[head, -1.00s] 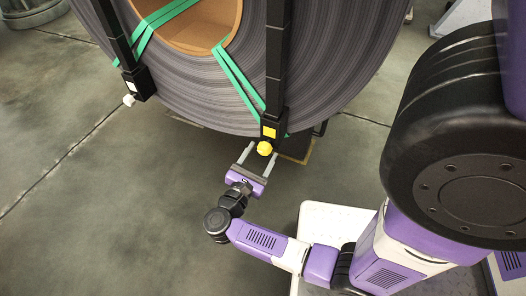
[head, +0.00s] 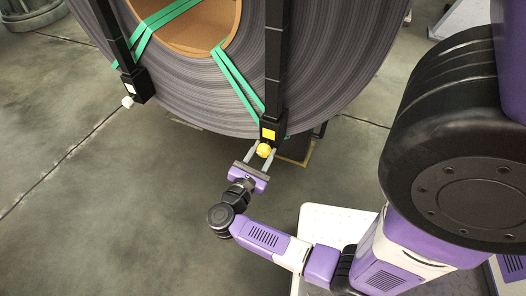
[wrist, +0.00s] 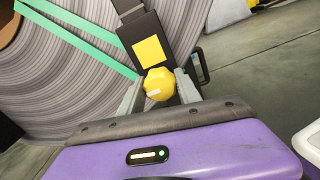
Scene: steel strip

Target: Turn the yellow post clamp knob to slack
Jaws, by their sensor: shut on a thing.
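The yellow knob (head: 264,150) sits at the lower end of the right black post (head: 273,70), just under a yellow square label (head: 268,134). In the wrist view the knob (wrist: 159,84) is lobed, with a pale mark on its face. My gripper (head: 264,152) is shut on the knob, one grey finger on each side of it. The wrist view also shows the fingers (wrist: 158,90) flanking the knob. The fingertips' contact points are partly hidden behind the knob.
A large coil of grey steel strip (head: 200,90) with green straps (head: 236,77) stands behind the posts. The left post (head: 137,85) carries a white knob (head: 127,102) and a white label.

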